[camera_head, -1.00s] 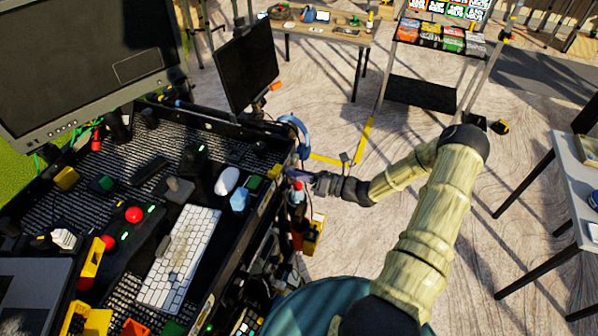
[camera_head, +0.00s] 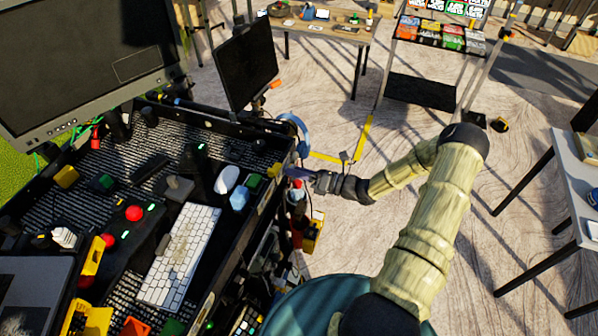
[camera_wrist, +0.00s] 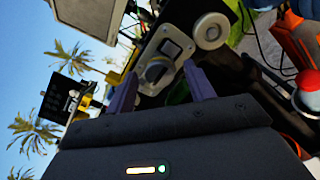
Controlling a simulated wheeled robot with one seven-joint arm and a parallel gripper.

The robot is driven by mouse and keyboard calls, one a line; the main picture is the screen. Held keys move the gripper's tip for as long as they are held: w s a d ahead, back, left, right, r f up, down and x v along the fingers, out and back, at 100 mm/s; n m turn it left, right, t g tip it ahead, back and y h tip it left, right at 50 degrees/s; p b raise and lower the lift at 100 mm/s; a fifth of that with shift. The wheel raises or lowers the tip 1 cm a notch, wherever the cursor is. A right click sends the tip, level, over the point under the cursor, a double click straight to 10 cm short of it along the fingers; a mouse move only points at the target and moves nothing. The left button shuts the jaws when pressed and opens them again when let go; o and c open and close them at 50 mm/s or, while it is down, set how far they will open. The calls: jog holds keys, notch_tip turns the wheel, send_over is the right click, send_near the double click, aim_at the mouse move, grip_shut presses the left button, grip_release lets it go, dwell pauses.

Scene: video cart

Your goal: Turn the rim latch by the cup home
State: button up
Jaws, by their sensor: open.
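In the wrist view, a pale grey latch plate (camera_wrist: 168,45) with a rounded dark-and-grey turn knob (camera_wrist: 157,71) sits on the cart's rim, turned at a slant. My gripper (camera_wrist: 160,84) has its two purple fingers apart, one on each side of the knob. I cannot tell whether either finger touches it. In the head view my gripper (camera_head: 289,171) is at the cart's right rim, near a yellow part, and the latch cannot be made out there. I cannot identify the cup with certainty.
The cart top (camera_head: 75,210) holds a white keyboard (camera_head: 180,257), a mouse (camera_head: 227,179) and red buttons. A blue headset (camera_head: 296,132) hangs by the rim near my gripper. In the wrist view a pale round disc (camera_wrist: 211,31) is right of the latch. Open floor lies right of the cart.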

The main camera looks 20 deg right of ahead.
jog(key=b+v, duration=0.5)
jog(key=v, duration=1.2)
jog(key=shift+d, duration=0.15)
jog(key=shift+s+d, duration=0.1)
